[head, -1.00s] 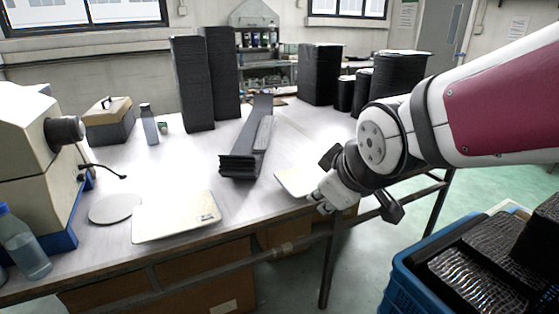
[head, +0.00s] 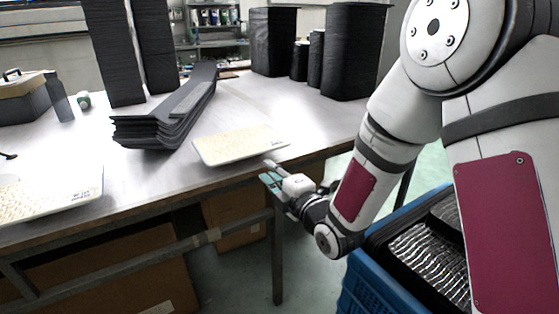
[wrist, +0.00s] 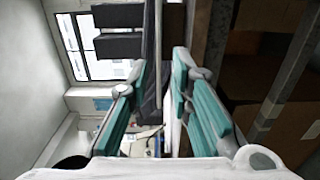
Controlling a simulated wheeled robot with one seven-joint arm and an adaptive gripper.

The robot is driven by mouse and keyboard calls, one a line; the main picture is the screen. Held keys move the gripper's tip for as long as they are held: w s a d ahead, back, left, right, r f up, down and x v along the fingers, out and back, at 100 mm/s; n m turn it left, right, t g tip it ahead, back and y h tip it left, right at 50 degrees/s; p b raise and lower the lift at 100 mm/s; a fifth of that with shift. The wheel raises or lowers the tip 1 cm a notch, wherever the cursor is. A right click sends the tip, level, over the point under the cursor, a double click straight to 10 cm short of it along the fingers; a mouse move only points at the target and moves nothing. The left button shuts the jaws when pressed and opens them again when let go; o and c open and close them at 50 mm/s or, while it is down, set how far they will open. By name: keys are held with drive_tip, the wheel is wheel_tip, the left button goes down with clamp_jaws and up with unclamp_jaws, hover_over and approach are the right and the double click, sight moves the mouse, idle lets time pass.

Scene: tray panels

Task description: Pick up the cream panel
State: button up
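A cream panel (head: 240,145) with a finely textured top lies flat on the grey table, at its front edge near the middle of the head view. A second cream panel (head: 55,195) lies further left, cut by the picture's edge. My gripper (head: 266,172) is just off the table's front edge, beside the near right corner of the middle panel and slightly below it. Its teal-padded fingers are apart in the wrist view (wrist: 160,62), with nothing clearly held between them.
The table (head: 300,125) carries a dark stack of long strips (head: 170,115) behind the middle panel and tall black stacks (head: 350,50) at the back. A blue crate (head: 365,280) with dark ridged pieces stands at the lower right. Cardboard boxes (head: 110,270) sit under the table.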

sight(254, 155)
drive_tip(key=shift+x, duration=4.95)
drive_tip(key=shift+w+d+r, duration=0.1)
clamp_jaws()
drive_tip(key=shift+r, duration=0.1)
wheel_tip(254, 155, up, 3)
drive_tip(key=shift+f+p, duration=0.25)
drive_tip(key=shift+p, duration=0.25)
drive_tip(key=shift+f, duration=0.1)
